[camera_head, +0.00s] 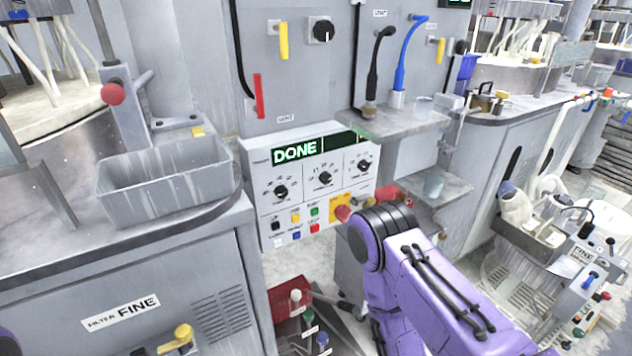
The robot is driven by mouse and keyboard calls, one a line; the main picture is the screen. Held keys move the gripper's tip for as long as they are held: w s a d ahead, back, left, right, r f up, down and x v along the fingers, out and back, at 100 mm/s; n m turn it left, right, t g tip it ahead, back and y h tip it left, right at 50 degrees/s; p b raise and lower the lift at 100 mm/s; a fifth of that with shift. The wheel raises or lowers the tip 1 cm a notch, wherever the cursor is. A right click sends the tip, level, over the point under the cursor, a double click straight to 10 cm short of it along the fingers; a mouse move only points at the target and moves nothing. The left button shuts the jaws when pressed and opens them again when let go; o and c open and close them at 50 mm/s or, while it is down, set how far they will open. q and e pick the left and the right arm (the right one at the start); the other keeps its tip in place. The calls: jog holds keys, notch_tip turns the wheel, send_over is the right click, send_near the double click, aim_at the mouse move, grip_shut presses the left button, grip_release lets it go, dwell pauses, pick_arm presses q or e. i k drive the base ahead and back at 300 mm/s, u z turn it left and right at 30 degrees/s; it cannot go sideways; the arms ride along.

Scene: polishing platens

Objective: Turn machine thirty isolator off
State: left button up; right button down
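A black rotary switch (321,30) on a pale square plate is on the grey upright panel at top centre. A yellow lever handle (283,40) hangs to its left, and a red lever handle (259,96) is lower on the same panel. I cannot read a machine number, so I cannot tell which of these is the isolator. My purple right arm comes in from the lower right and ends at a rounded joint below the control box. Neither gripper can be made out.
A white control box (262,185) with a lit "DONE" display, dials and buttons is at centre. A red mushroom button (343,213) is beside my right arm. A grey bin (165,190) stands on the left counter. A small shelf (400,122) holds hoses right of the panel.

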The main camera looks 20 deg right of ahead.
aim_at(342, 212)
jog(key=z, duration=2.85)
jog(key=k, duration=0.65)
jog(key=u, duration=0.8)
jog(key=i, duration=0.95)
jog(key=z, duration=0.05)
